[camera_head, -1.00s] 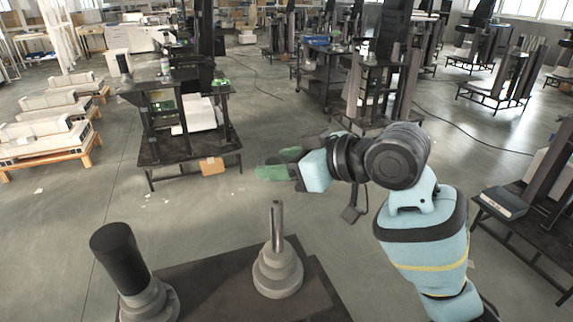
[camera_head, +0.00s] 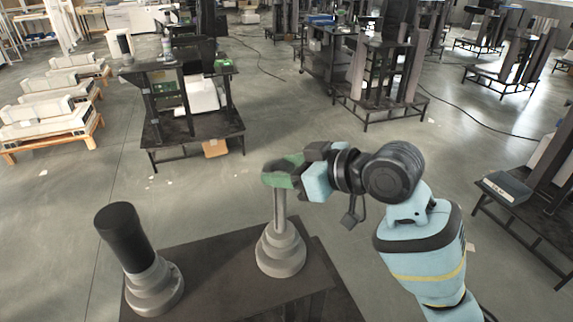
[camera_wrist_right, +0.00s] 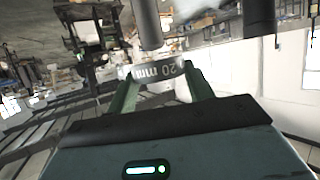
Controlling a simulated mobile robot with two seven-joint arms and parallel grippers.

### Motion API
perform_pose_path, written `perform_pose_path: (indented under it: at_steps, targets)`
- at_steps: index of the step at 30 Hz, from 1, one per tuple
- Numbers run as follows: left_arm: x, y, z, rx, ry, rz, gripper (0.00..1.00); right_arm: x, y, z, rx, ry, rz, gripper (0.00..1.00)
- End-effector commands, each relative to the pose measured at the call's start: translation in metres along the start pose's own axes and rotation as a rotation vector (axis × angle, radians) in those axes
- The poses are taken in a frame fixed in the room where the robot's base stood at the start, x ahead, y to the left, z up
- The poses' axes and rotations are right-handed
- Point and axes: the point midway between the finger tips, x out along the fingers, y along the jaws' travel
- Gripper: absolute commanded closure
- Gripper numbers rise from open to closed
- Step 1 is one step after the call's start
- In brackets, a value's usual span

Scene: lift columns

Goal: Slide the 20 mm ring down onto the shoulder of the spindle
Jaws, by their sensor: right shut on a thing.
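The spindle (camera_head: 281,250) stands upright on a dark table, with a stepped grey base and a slim shaft. My right gripper (camera_head: 280,172) has green fingers and is at the top of the shaft, hiding its tip. In the right wrist view my right gripper (camera_wrist_right: 163,88) is shut on the 20 mm ring (camera_wrist_right: 160,72), a grey band whose lettering appears upside down. The spindle's shaft (camera_wrist_right: 147,25) meets the ring's edge in that picture. I cannot tell whether the ring is around the tip or just above it. My left gripper is not in view.
A black cylinder (camera_head: 124,236) on a stepped grey base stands at the left of the same dark table (camera_head: 222,262). It is well apart from the spindle. Other racks and benches stand farther off across the floor.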

Motion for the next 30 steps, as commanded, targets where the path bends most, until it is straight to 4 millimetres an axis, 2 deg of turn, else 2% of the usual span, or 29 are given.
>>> perform_pose_path:
  at_steps: [30]
  targets:
    - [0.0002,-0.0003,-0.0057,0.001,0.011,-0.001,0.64,-0.0009,0.0002,-0.0002,-0.001,0.0,0.001,0.73]
